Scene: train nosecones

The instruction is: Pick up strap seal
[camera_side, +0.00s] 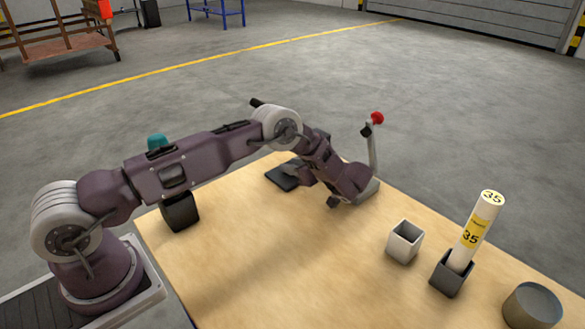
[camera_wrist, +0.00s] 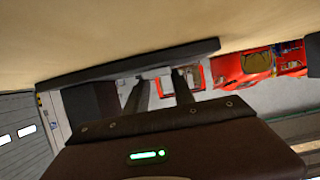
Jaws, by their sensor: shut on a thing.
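I cannot tell for sure which object is the strap seal. My gripper (camera_wrist: 160,75) reaches low across the back of the table, pointing away from the side camera. In the wrist view, which is upside down, its two fingers stand apart and meet a long dark flat piece (camera_wrist: 95,73). That piece also shows as a dark slab (camera_side: 283,181) at the table's back edge in the side view. My gripper appears shut on it, with the contact partly hidden. I cannot tell whether the piece is touching the table.
A lever with a red ball (camera_side: 377,118) stands right of my wrist. A white square cup (camera_side: 405,242), a dark holder (camera_side: 451,275) with a white tube (camera_side: 474,232) marked 35, and a grey cylinder (camera_side: 532,306) stand at right. A black box (camera_side: 180,213) is at left; the table's middle is clear.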

